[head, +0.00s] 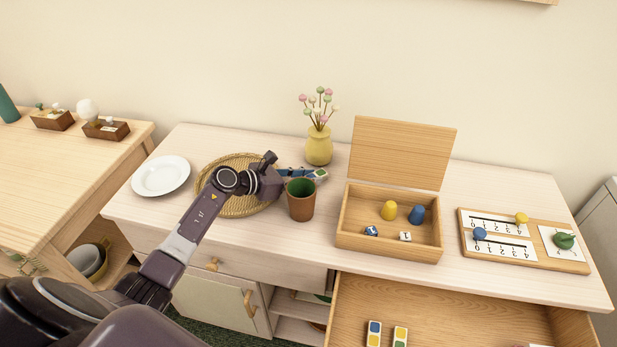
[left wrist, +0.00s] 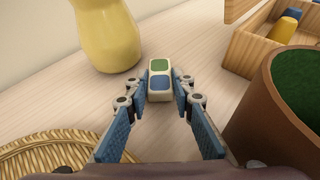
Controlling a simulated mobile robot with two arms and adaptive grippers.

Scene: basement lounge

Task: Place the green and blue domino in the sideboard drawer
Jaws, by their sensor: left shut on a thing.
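The green and blue domino (left wrist: 159,80) is white, with one green and one blue square, in the left wrist view. My left gripper (left wrist: 162,97) is shut on its near end. In the head view the gripper (head: 303,174) holds the domino (head: 321,174) over the sideboard top, just behind the brown cup. The open drawer (head: 430,294) of the sideboard (head: 470,278) is at the lower right. In it lie a blue and yellow domino (head: 374,334) and a yellow and green domino (head: 400,337). My right gripper is not in view.
The brown cup (head: 301,205) stands close to the gripper. A yellow vase (head: 319,147) is behind, and a woven tray (head: 240,207) lies under my arm. An open wooden box (head: 390,245) and a number board (head: 500,258) stand right, behind the drawer.

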